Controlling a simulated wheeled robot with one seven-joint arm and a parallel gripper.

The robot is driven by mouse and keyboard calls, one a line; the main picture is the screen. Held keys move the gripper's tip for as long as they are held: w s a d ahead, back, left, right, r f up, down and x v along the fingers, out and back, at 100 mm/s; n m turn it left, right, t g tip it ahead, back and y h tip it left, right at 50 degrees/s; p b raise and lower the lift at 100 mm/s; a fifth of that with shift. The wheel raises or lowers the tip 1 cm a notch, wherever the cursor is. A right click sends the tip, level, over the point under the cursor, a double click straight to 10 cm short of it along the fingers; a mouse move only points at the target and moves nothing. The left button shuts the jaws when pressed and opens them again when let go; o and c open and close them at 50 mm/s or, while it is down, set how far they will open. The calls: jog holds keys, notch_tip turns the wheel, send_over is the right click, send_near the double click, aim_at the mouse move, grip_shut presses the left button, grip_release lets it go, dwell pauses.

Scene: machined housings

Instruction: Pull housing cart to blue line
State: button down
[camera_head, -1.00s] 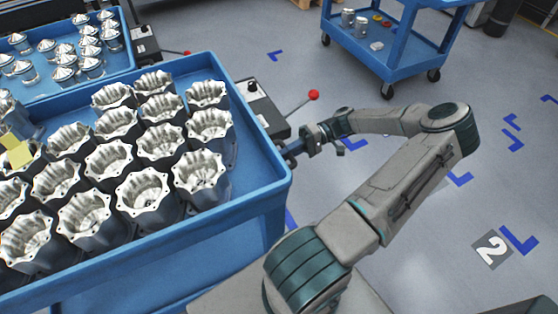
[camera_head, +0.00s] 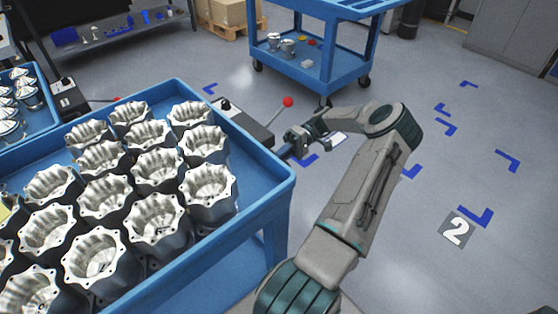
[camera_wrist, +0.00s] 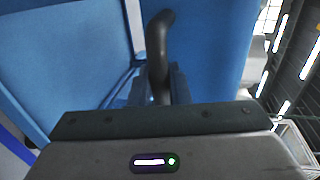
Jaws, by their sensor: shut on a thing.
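The housing cart (camera_head: 270,186) is a blue cart at the left of the head view, its top tray filled with several silver machined housings (camera_head: 158,217). My gripper (camera_head: 291,147) is at the cart's right end, shut on its handle. In the wrist view the dark curved handle (camera_wrist: 158,45) rises from behind my gripper body, in front of the cart's blue side (camera_wrist: 60,55).
A second blue cart (camera_head: 318,68) with small parts stands at the back. Another cart with silver cone-topped parts (camera_head: 24,92) is at far left. A red-knobbed lever (camera_head: 288,102) stands near my gripper. The grey floor at right is open.

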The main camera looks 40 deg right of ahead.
jog(key=shift+a+f, duration=0.15)
jog(key=c, duration=1.4)
grip_release()
jog(key=shift+w, duration=0.15)
jog(key=v, duration=0.7)
jog(key=shift+d+b, duration=0.3)
jog(key=shift+b, duration=0.05)
